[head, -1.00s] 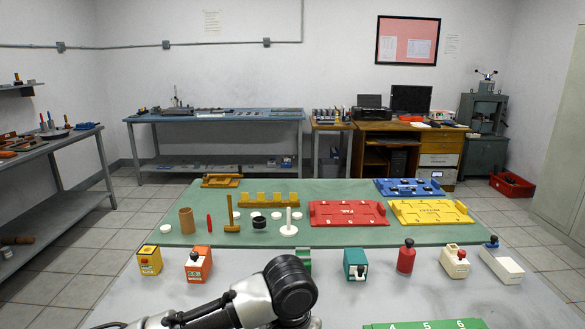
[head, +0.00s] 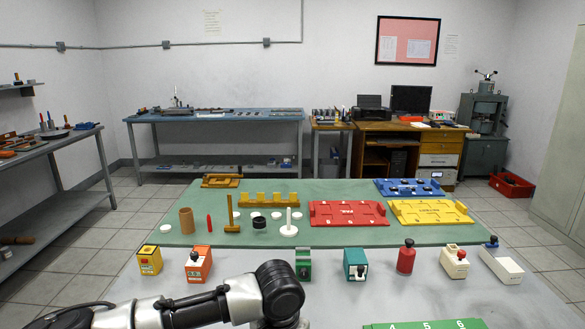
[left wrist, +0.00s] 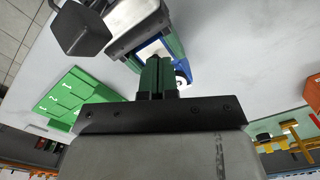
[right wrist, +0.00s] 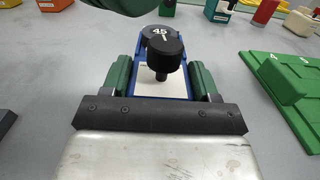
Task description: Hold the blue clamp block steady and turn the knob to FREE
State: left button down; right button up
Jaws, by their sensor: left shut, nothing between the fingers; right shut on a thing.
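The blue clamp block (right wrist: 134,80) sits between the green fingers of my right gripper (right wrist: 161,70) in the right wrist view, with a pale plate on it. A black knob (right wrist: 165,55) rises from that plate; a dark face behind it reads "45". No FREE mark can be read. The left wrist view shows the block (left wrist: 180,72) partly hidden behind my left gripper (left wrist: 155,66), whose green fingers are shut together and empty, close to the block. I cannot tell whether they touch it. In the head view neither gripper's fingertips show.
A green numbered panel (head: 425,324) lies at the front right, also in the right wrist view (right wrist: 292,85). Beyond stand a green box (head: 303,264), a teal box (head: 355,264), a red bottle (head: 406,258) and other small boxes. Grey tabletop around the block is mostly clear.

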pick_arm(q)
notch_tip(320, 180, down, 3)
jog(key=shift+r, duration=0.1)
jog(key=shift+s+a+f, duration=0.1)
jog(key=shift+a+f, duration=0.05)
jog(key=shift+f, duration=0.4)
jog(key=shift+s+d, duration=0.2)
jog(key=shift+d, duration=0.05)
jog(key=shift+s+d, duration=0.4)
jog(key=shift+d, duration=0.45)
jog(key=shift+a, duration=0.1)
dwell(0.4)
notch_tip(320, 180, up, 6)
jog(key=shift+a+r, duration=0.15)
jog(key=shift+r, duration=0.05)
dwell(0.5)
